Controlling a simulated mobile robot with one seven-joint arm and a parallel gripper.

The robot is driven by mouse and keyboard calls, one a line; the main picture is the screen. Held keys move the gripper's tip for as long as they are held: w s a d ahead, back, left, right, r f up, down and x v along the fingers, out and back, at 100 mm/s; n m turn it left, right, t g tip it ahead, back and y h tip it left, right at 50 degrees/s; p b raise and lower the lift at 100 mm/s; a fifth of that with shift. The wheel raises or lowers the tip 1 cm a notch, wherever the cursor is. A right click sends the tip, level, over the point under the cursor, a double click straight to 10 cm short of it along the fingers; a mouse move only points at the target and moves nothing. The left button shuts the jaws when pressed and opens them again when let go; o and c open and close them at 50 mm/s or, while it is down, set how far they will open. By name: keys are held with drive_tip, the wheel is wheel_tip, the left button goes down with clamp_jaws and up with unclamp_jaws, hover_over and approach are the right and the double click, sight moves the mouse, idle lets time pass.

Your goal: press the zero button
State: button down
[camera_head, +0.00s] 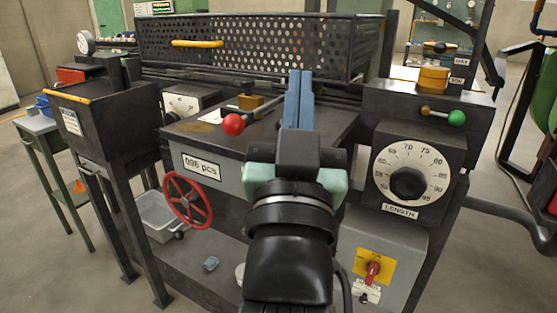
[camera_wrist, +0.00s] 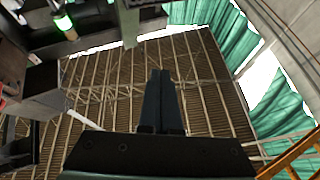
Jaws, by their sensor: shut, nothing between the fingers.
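My gripper (camera_head: 299,76) is in the middle of the head view, in front of the machine. Its two blue fingers are together, empty and pointing away from me. In the wrist view the shut fingers (camera_wrist: 160,74) point at the roof. A counter plate (camera_head: 202,167) reading "096 pcs" is on the machine's front, left of my gripper. I cannot make out a button marked zero in either view. My gripper and arm hide part of the machine's front and top.
A red ball knob (camera_head: 233,124) and a red handwheel (camera_head: 188,200) are left of my arm. The LENGTH dial (camera_head: 409,183), a green knob (camera_head: 457,118) and a red switch (camera_head: 372,272) are at right. A perforated guard (camera_head: 255,45) with a yellow handle (camera_head: 197,43) stands behind.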

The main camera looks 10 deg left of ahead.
drive_tip(key=w+a+f+g+y+p, duration=0.2)
drive_tip(key=w+a+f+g+p, duration=0.45)
drive_tip(key=p, duration=1.15)
drive_tip(key=s+a+f+n+g+p, duration=0.1)
drive_tip(key=s+a+f+g+p, duration=0.4)
drive_tip(key=s+f+p, duration=0.5)
wheel_tip(320, 180, down, 2)
drive_tip(key=a+p, duration=0.1)
drive_tip(key=p, duration=0.3)
drive_tip(key=shift+s+f, duration=0.25)
drive_tip(key=w+d+b, duration=0.3)
drive_tip(key=w, duration=0.5)
drive_tip(key=shift+w, duration=0.2)
drive_tip(key=shift+a, duration=0.1)
